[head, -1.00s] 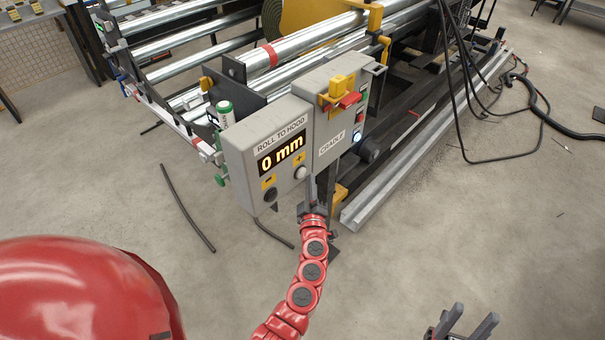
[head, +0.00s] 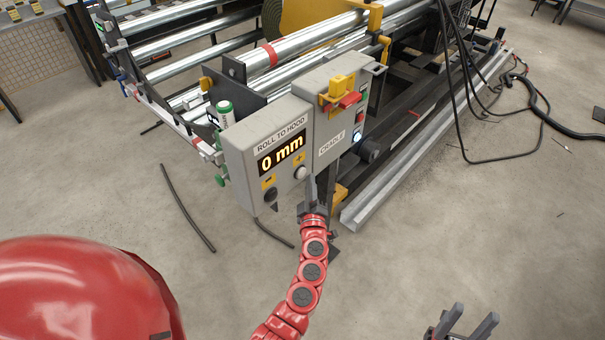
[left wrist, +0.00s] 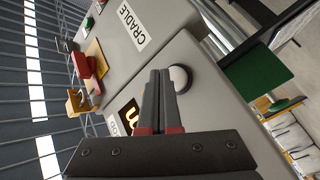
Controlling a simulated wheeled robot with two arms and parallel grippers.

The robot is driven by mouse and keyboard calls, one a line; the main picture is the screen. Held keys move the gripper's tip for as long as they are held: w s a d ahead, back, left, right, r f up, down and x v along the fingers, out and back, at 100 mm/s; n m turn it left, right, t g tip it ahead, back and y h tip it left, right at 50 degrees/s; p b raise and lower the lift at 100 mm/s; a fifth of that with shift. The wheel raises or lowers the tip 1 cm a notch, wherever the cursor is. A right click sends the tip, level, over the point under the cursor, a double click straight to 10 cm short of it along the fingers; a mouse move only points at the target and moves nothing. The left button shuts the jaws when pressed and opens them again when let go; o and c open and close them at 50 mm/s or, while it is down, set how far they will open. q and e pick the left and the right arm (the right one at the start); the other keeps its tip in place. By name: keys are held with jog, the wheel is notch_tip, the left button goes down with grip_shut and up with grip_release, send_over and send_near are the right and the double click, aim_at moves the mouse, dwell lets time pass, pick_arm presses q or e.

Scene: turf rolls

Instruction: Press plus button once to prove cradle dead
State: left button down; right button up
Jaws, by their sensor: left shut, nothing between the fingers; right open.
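The grey control box (head: 240,160) is labelled ROLL TO HOOD, and its lit display (head: 282,154) reads 0 mm. The plus button (head: 300,173) is a pale round button under a yellow label at the box's lower right. In the left wrist view the pale button (left wrist: 181,79) is just right of the fingertips. My left gripper (head: 309,180) is shut and empty, its tips close to that button. I cannot tell whether they touch it. A dark button (head: 270,196) sits to the left. My right gripper (head: 471,317) is open and empty at the bottom right.
The roller frame (head: 200,45) stands behind. A grey rail (head: 420,145) and black cables (head: 465,120) lie at right. The front floor is open.

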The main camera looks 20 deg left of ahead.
pick_arm(q)
jog(key=shift+a, duration=0.15)
dwell(0.5)
jog(key=shift+w+a, duration=0.15)
jog(key=shift+a, duration=0.1)
jog(key=shift+w+a+p, duration=0.1)
jog(key=shift+a+p, duration=0.2)
jog(key=shift+a, duration=0.15)
dwell(0.7)
jog(key=shift+d, duration=0.1)
jog(key=shift+s+d, duration=0.25)
jog(key=shift+d, duration=0.45)
jog(key=shift+d, duration=0.1)
jog(key=shift+s+d, duration=0.3)
jog(key=shift+d, duration=0.45)
jog(key=shift+s+d, duration=0.3)
jog(key=shift+d, duration=0.5)
jog(key=shift+s+d, duration=0.3)
jog(key=shift+d, duration=0.45)
